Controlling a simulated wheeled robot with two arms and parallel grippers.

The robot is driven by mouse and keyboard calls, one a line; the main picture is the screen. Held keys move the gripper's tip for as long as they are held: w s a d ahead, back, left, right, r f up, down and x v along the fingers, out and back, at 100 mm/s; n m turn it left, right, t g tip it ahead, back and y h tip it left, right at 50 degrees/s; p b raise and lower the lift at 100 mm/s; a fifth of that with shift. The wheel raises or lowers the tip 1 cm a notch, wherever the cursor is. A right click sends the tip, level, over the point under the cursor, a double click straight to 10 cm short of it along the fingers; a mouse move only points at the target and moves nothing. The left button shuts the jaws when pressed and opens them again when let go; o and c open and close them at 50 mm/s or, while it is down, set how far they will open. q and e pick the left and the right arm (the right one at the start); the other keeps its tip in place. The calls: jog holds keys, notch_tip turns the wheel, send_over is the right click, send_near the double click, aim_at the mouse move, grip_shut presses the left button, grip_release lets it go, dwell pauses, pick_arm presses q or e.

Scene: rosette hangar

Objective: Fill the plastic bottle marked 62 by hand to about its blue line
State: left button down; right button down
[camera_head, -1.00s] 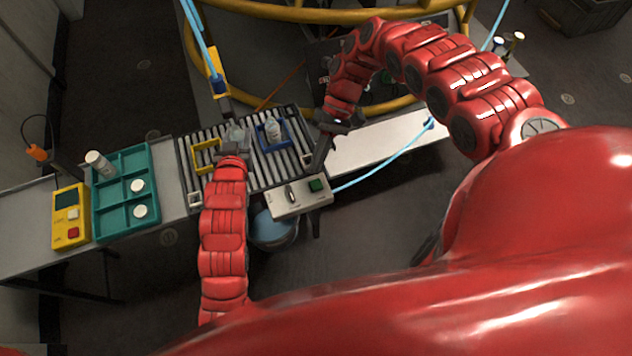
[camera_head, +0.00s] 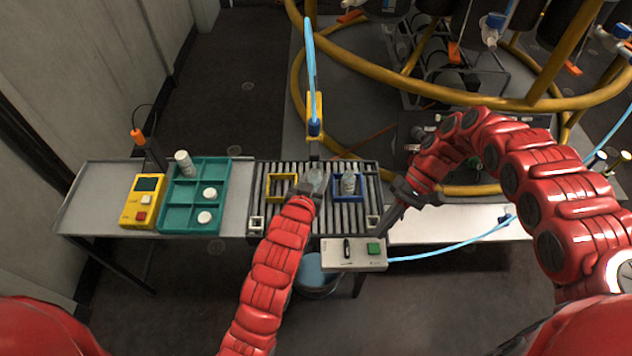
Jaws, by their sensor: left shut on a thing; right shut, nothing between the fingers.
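My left gripper (camera_head: 310,189) is shut on a clear bottle (camera_head: 317,178) over the slatted grate (camera_head: 330,215), between the yellow frame and the blue frame. The bottle's number and blue line are too small to read, and the gripper partly hides it. A filling nozzle (camera_head: 314,128) with a blue hose stands just behind the bottle in the picture. A second clear bottle (camera_head: 348,183) stands in the blue frame (camera_head: 347,198). My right gripper (camera_head: 384,229) is shut and empty, pointing down by the right end of the control box (camera_head: 337,257), which has a black lever and green button.
The yellow frame (camera_head: 271,196) on the grate looks empty. A teal tray (camera_head: 179,220) at left holds a white bottle (camera_head: 185,163) and two white discs. A yellow meter (camera_head: 141,203) stands beside it. A bucket (camera_head: 313,275) is below the grate. Yellow rails (camera_head: 420,93) curve behind.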

pick_arm(q)
jog(key=s, duration=0.9)
dwell(0.3)
pick_arm(e)
jog(key=shift+f, duration=0.1)
